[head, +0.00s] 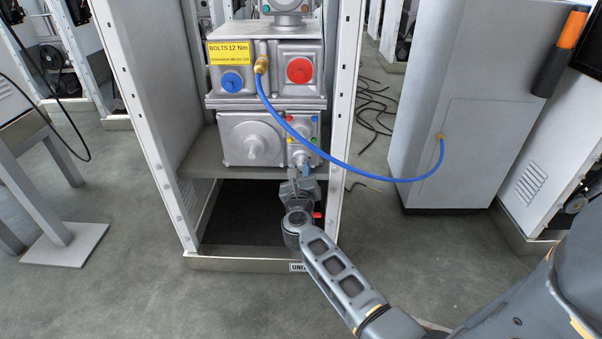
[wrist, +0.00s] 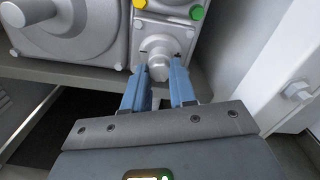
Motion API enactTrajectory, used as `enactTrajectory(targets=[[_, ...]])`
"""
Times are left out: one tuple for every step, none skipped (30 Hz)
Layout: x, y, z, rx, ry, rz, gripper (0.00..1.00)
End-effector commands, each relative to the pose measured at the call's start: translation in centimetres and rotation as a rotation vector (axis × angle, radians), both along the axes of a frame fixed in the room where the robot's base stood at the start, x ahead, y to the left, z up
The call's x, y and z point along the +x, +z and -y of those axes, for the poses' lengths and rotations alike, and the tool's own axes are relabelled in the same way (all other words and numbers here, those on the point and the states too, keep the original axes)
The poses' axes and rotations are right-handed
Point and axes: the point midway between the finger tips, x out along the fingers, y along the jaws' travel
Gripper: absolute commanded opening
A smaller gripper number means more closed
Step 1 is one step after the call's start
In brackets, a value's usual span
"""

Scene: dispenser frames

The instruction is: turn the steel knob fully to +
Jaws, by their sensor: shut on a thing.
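The steel knob (wrist: 158,62) sits low on a grey cast panel, just below the coloured buttons. In the head view the knob (head: 300,157) is small and partly hidden by my gripper. My gripper (wrist: 157,78) comes at it from below, one blue finger on each side, and is shut on it. In the head view my gripper (head: 301,170) is at the lower right of the panel. How far the knob is turned cannot be told.
A larger round grey cover (head: 254,148) is left of the knob. Green and yellow buttons (wrist: 196,12) sit above it. A blue hose (head: 345,168) loops right to a grey cabinet (head: 470,110). Frame posts (head: 346,110) stand close on the right.

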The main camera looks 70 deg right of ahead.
Motion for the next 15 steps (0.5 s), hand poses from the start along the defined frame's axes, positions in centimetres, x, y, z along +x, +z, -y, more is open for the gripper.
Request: enactTrajectory(targets=[[-0.08, -0.24, -0.04, 0.003, 0.000, -0.001, 0.00], [-0.09, -0.24, -0.04, 0.003, 0.000, -0.001, 0.00], [-0.09, -0.24, -0.04, 0.004, 0.000, -0.002, 0.00], [-0.09, -0.24, -0.04, 0.004, 0.000, -0.002, 0.00], [-0.09, -0.24, -0.04, 0.004, 0.000, -0.002, 0.00], [-0.09, -0.25, -0.04, 0.004, 0.000, -0.002, 0.00], [-0.09, -0.24, -0.04, 0.003, 0.000, -0.002, 0.00], [-0.09, -0.25, -0.04, 0.003, 0.000, -0.002, 0.00], [-0.09, -0.25, -0.05, 0.003, 0.000, -0.002, 0.00], [-0.09, -0.25, -0.05, 0.003, 0.000, -0.002, 0.27], [-0.09, -0.25, -0.04, 0.003, 0.000, -0.002, 0.29], [-0.08, -0.24, -0.04, 0.003, 0.000, -0.002, 0.33], [-0.08, -0.21, -0.03, 0.003, 0.000, -0.002, 0.36], [-0.07, -0.19, -0.03, 0.003, 0.000, -0.002, 0.39], [-0.06, -0.17, -0.03, 0.003, 0.000, -0.002, 0.43]])
